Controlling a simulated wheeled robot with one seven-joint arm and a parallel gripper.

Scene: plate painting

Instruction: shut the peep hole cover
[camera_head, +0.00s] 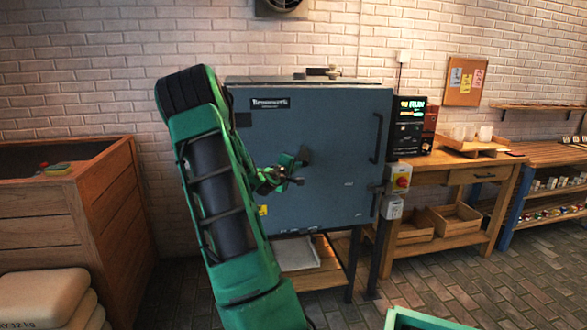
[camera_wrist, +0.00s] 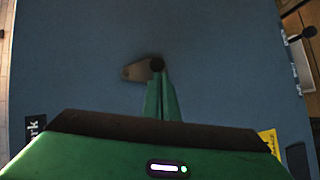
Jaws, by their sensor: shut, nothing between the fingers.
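The kiln (camera_head: 335,120) is a blue-grey box with a closed front door. In the wrist view, the peep hole cover (camera_wrist: 134,71) is a small tan-grey tapered plate on the kiln's blue face (camera_wrist: 215,60). A dark round spot sits at its right end; I cannot tell if it is a knob, a pivot or the hole. My gripper (camera_wrist: 160,80) is shut and empty, with its green fingers just below that spot; contact cannot be told.
A vertical door handle (camera_head: 376,138) is at the door's right. A wooden crate (camera_head: 45,215) and stacked sacks (camera_head: 45,298) are at the left. The brick floor in front right is mostly clear.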

